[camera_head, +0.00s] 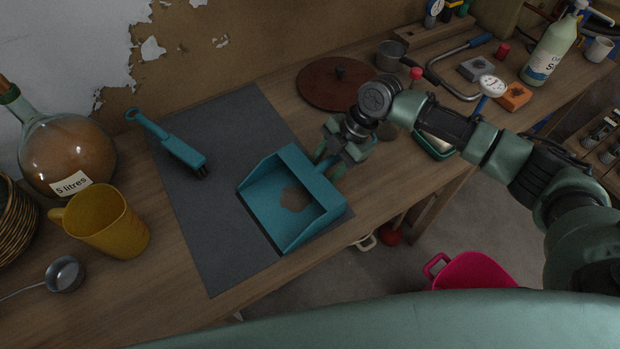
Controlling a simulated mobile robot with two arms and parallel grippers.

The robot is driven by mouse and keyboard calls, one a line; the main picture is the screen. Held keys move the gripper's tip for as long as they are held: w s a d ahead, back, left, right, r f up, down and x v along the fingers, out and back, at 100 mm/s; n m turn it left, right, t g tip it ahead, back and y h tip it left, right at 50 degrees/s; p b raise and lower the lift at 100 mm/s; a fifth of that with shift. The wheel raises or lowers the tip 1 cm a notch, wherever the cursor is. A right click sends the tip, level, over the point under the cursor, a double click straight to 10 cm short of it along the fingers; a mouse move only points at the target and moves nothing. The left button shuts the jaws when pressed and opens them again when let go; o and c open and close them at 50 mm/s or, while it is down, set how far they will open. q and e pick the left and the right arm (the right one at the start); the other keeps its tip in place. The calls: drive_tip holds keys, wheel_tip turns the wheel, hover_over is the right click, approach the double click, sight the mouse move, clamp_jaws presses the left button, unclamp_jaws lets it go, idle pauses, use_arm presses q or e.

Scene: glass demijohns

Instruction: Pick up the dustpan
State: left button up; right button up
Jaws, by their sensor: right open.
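The teal dustpan (268,208) lies on a dark grey mat (217,262) on the wooden workbench, with a brown patch on its floor. Its wide edge faces the lower left and its back wall is toward the upper right. My right gripper (328,165) is at the dustpan's back right side, its fingers open and close around where the handle is. The fingers hide part of the handle, and I cannot tell whether they touch it. My left gripper is not in view.
A teal brush (172,142) lies on the mat's left part. A yellow jug (108,222), a demijohn (67,150) and a ladle (64,275) stand or lie to the left. A round brown board (330,84) and a saucepan (391,55) are behind my right gripper. A pink bucket (474,270) is below the bench.

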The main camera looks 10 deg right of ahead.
clamp_jaws()
idle(1.4)
